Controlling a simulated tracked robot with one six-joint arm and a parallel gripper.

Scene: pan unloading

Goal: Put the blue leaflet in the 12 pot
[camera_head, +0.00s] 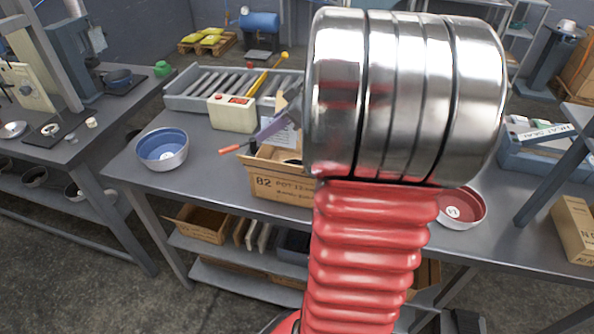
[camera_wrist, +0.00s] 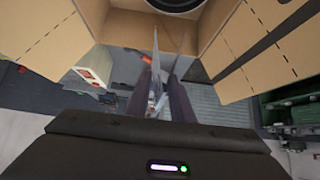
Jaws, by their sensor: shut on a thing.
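My gripper (camera_wrist: 160,82) is shut on a thin sheet, the leaflet (camera_wrist: 155,62), seen nearly edge-on between its fingers in the wrist view. Its blue colour is hard to make out there. In the head view, my gripper (camera_head: 262,136) is above the open carton, partly hidden by my arm, and a pale sheet with print (camera_head: 285,140) shows beside it. A blue bowl-shaped pot (camera_head: 163,149) stands at the left of the table, its label too small to read. A red pot (camera_head: 462,207) stands at the right, partly behind my arm, its number unclear.
An open carton marked 02 (camera_head: 277,186) stands below my gripper, and a dark round thing (camera_wrist: 176,3) lies inside it. A cream box with red buttons (camera_head: 233,114) and a grey slatted tray (camera_head: 185,97) are behind. Table space between blue pot and carton is mostly clear.

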